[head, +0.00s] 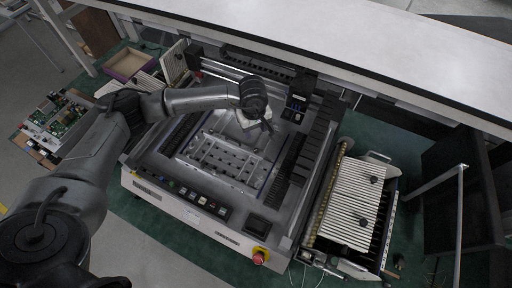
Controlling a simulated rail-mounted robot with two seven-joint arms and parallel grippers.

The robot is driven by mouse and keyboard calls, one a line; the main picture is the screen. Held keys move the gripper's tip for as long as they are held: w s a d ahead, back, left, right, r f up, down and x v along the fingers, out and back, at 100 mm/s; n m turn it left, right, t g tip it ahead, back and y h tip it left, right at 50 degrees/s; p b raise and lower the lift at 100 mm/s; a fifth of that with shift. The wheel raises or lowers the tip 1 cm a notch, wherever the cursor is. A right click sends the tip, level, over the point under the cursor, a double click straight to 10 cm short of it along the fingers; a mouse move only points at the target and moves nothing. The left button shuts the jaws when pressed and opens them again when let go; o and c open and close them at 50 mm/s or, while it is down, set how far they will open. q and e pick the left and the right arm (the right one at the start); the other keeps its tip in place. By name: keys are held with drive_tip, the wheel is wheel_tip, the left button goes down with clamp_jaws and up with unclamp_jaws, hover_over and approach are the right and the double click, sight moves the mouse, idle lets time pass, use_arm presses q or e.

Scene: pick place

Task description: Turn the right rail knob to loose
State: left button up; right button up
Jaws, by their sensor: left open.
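My left arm comes in from the left and reaches over the grey machine (165,160). My left gripper (266,126) is open above the back right part of the machine's bed, close to a small pale part (243,119) that is partly covered by it. A metal plate with slots and holes (222,160) lies in the bed below the gripper. I cannot clearly make out the right rail knob; the area around the fingertips is small and dark. My right gripper is not in view.
A red button (260,257) and a row of small buttons (185,194) sit on the machine's front. A white ribbed unit with dark knobs (345,225) stands at right. A white shelf (330,45) runs along the back. Circuit boards (60,113) lie at far left.

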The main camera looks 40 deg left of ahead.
sight(256, 150)
use_arm(q)
wheel_tip(256, 150, down, 13)
drive_tip(key=shift+w+d+r+p, duration=0.1)
drive_tip(key=shift+w+p, duration=0.05)
drive_tip(key=shift+p, duration=0.55)
clamp_jaws()
